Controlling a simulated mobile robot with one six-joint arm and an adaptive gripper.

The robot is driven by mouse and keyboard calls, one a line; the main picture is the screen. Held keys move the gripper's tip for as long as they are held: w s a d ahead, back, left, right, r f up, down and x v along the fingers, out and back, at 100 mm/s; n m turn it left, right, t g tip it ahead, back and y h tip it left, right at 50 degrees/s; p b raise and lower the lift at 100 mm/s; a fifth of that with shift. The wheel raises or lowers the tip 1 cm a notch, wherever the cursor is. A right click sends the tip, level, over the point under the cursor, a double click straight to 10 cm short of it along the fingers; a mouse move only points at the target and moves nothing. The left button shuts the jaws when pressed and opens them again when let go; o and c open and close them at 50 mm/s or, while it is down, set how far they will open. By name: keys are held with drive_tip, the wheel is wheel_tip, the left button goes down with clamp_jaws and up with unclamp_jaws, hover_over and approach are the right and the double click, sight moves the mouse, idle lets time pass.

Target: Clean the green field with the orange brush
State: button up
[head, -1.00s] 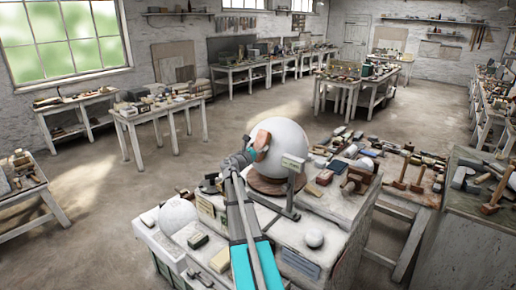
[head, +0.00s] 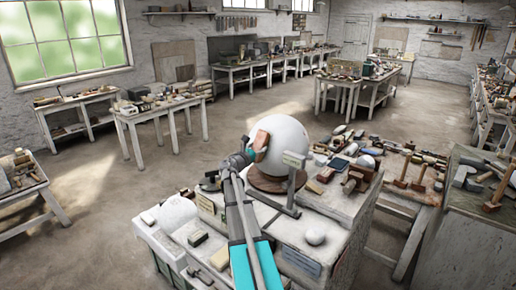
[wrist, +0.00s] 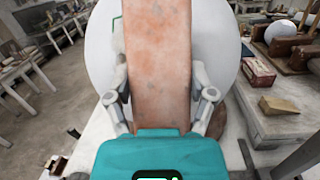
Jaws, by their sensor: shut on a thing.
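A large white plaster sphere (head: 285,140) stands on a round brown base on the bench. My gripper (head: 250,154) is shut on the orange brush (head: 262,139), a block with a worn, pinkish-orange face, and holds it at the left side of the sphere. In the wrist view the brush (wrist: 160,60) stands upright between my two fingers (wrist: 163,95), in front of the sphere (wrist: 216,40). A thin piece of green outline, part of the green field (wrist: 117,24), shows left of the brush. The rest of the field is hidden. Contact between brush and sphere cannot be told.
A grey stand with a small plate (head: 293,160) rises close in front of the sphere. A smaller white sphere (head: 177,212) and a small ball (head: 315,236) lie on the bench. Blocks and tools crowd its right side. Open floor lies to the left.

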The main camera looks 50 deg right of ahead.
sight(259, 140)
drive_tip(key=shift+a+f, duration=0.15)
drive_tip(key=shift+f, duration=0.2)
drive_tip(key=shift+r, duration=0.1)
idle(0.4)
drive_tip(key=shift+d+r+p, duration=0.25)
drive_tip(key=shift+r+p, duration=0.2)
drive_tip(key=shift+r, duration=0.05)
drive_tip(key=shift+d+r+p, duration=0.25)
drive_tip(key=shift+r+p, duration=0.2)
drive_tip(key=shift+r, duration=0.1)
drive_tip(key=shift+d+r+p, duration=0.55)
drive_tip(key=shift+r+p, duration=0.3)
drive_tip(key=shift+p, duration=0.1)
drive_tip(key=shift+a+f+b, duration=0.3)
drive_tip(key=shift+f+b, duration=0.2)
drive_tip(key=shift+b, duration=0.05)
drive_tip(key=shift+a+f+b, duration=0.25)
drive_tip(key=shift+f+b, duration=0.25)
